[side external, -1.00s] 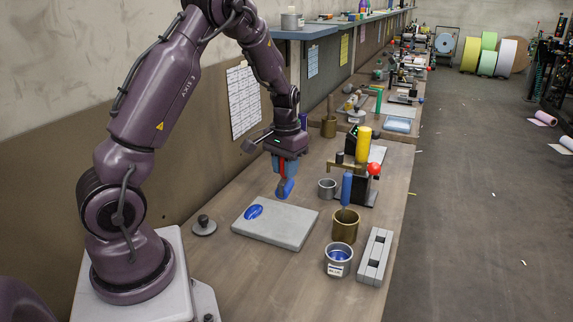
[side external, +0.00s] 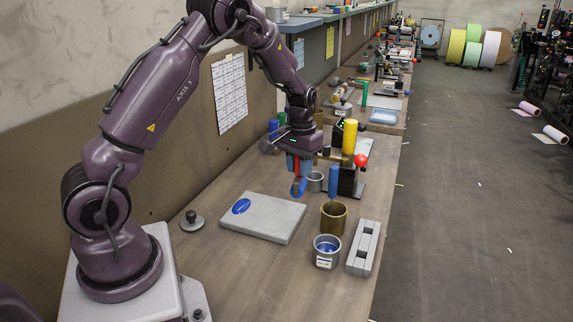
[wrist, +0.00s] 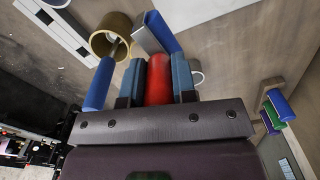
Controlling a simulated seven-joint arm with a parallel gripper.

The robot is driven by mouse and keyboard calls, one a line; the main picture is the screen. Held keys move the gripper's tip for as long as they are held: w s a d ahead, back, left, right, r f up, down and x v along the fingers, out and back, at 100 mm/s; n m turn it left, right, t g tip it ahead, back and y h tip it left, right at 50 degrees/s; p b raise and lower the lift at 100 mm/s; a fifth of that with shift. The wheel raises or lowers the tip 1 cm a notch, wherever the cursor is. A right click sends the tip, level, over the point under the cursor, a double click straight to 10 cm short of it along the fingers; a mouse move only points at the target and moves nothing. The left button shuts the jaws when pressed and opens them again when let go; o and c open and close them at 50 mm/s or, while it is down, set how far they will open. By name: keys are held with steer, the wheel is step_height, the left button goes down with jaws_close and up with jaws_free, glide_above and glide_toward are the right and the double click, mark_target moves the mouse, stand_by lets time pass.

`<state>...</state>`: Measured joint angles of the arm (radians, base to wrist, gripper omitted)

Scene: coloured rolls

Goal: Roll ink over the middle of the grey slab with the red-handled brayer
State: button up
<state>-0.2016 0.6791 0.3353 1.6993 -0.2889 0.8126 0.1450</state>
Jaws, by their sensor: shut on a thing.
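My gripper (side external: 302,165) is shut on the red handle (wrist: 158,80) of the brayer, which points down between the fingers. The brayer's blue roller (side external: 299,188) hangs in the air to the right of the grey slab's far end, near a small metal cup. The roller also shows beyond the fingers in the wrist view (wrist: 162,32). The grey slab (side external: 268,222) lies flat on the bench with a blue ink patch (side external: 241,206) near its left end. Its middle looks bare. A tin of blue ink (side external: 326,250) stands to the right of the slab.
A stand with a red ball (side external: 361,160) and a yellow cylinder (side external: 349,137) is behind. A knobbed disc (side external: 192,221) lies left.

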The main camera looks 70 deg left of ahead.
mark_target(298, 191)
steer(key=shift+f, duration=2.7)
steer(key=shift+f, duration=1.1)
steer(key=shift+s+a+r, duration=0.15)
steer(key=shift+s+a, duration=0.85)
steer(key=shift+a, duration=0.05)
steer(key=shift+s+a+f, duration=0.15)
steer(key=shift+s+a, duration=1.05)
steer(key=shift+s, duration=0.05)
steer(key=shift+s+a+f, duration=0.1)
steer(key=shift+s+a, duration=1.05)
steer(key=shift+s, duration=0.1)
